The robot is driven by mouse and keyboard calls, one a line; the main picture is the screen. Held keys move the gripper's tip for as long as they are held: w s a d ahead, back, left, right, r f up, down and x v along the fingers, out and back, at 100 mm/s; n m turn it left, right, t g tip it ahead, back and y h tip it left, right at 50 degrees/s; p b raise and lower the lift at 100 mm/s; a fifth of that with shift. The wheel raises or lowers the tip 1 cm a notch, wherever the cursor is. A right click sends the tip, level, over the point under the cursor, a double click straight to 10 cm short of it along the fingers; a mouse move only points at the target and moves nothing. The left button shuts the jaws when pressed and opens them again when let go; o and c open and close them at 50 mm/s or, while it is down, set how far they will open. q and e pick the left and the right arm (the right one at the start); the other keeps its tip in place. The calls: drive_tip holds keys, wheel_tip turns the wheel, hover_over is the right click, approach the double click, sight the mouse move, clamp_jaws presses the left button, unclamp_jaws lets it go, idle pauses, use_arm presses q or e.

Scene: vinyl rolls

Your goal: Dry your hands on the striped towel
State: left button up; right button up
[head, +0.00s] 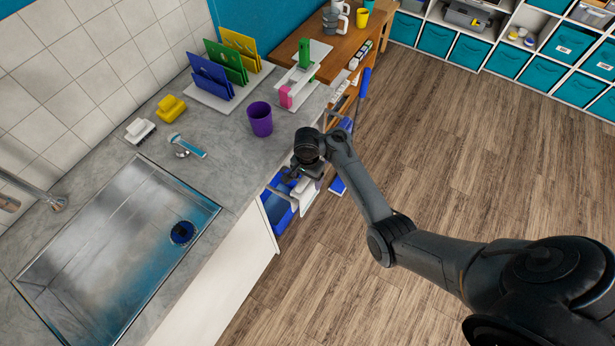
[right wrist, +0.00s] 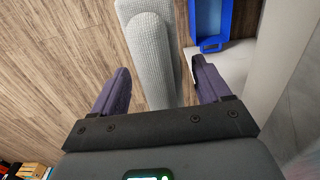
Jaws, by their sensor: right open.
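A pale grey-white textured cloth, the towel (right wrist: 150,38), hangs in a long fold in the right wrist view; I cannot make out stripes on it. My right gripper (right wrist: 160,68) is open, with one purple finger on each side of the towel's lower part in that view. I cannot tell whether the fingers touch it. In the head view my right gripper (head: 305,174) is at the counter's front edge, low beside a pale hanging shape (head: 304,194) that looks like the towel. The wrist hides part of it. My left gripper is not in view.
A blue bin (head: 277,207) sits by the open cabinet and also shows in the right wrist view (right wrist: 208,20). The counter holds a purple cup (head: 260,119), a brush (head: 187,146) and a steel sink (head: 112,245). Wooden floor (head: 440,150) is free on the right.

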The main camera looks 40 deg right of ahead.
drive_tip(key=c, duration=1.2)
